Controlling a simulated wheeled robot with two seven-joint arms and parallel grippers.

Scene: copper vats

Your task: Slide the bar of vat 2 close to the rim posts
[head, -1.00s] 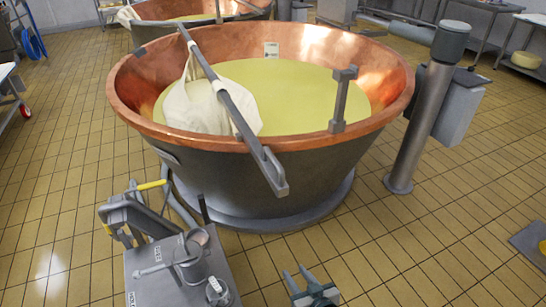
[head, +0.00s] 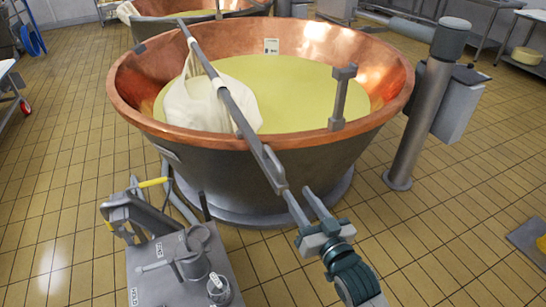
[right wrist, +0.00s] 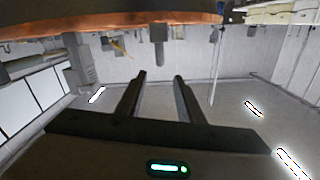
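The copper vat (head: 320,145) stands in front of me, full of pale yellow liquid; its label is too small to read. A long grey bar (head: 234,106) lies across it from the far rim to the near rim, its near end sticking out towards me. White cloth (head: 195,100) hangs from the bar into the vat. A grey post (head: 340,98) stands on the near rim, well right of the bar. My right gripper (head: 297,194) is open, its fingertips just by the bar's near end; contact is unclear. Its parted fingers show in the right wrist view (right wrist: 158,78). My left gripper is out of view.
A grey machine (head: 180,265) with a yellow-handled lever stands at the lower left, close to the vat. A thick grey column (head: 425,110) stands right of the vat. The tiled floor (head: 440,240) at the lower right is mostly clear. Another copper vat (head: 170,10) is behind.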

